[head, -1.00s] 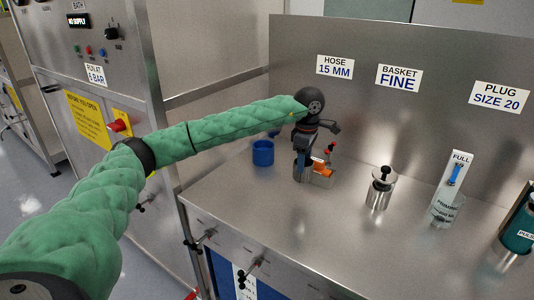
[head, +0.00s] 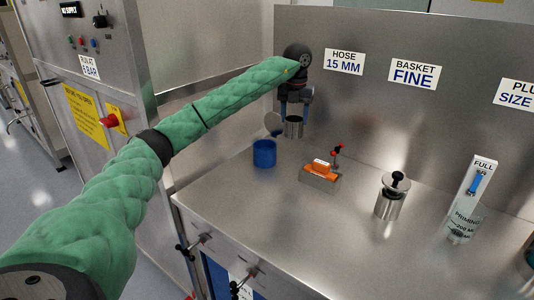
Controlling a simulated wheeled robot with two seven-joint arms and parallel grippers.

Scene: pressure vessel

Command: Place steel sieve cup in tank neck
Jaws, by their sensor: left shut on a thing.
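A small steel cup (head: 293,128) hangs below my left gripper (head: 292,113), which is shut on it and holds it above the bench, close to the back panel. The cup looks upright; its inside and any mesh are hidden from this angle. My left arm comes in from the lower left. I cannot make out a tank neck in this view. My right gripper is not in view.
A blue cup (head: 264,154) stands on the bench below, with a grey disc (head: 273,124) above it. An orange-topped metal block (head: 320,174), a steel canister with a black knob (head: 390,196) and a priming cylinder (head: 465,210) stand rightward. The front middle of the bench (head: 300,235) is clear.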

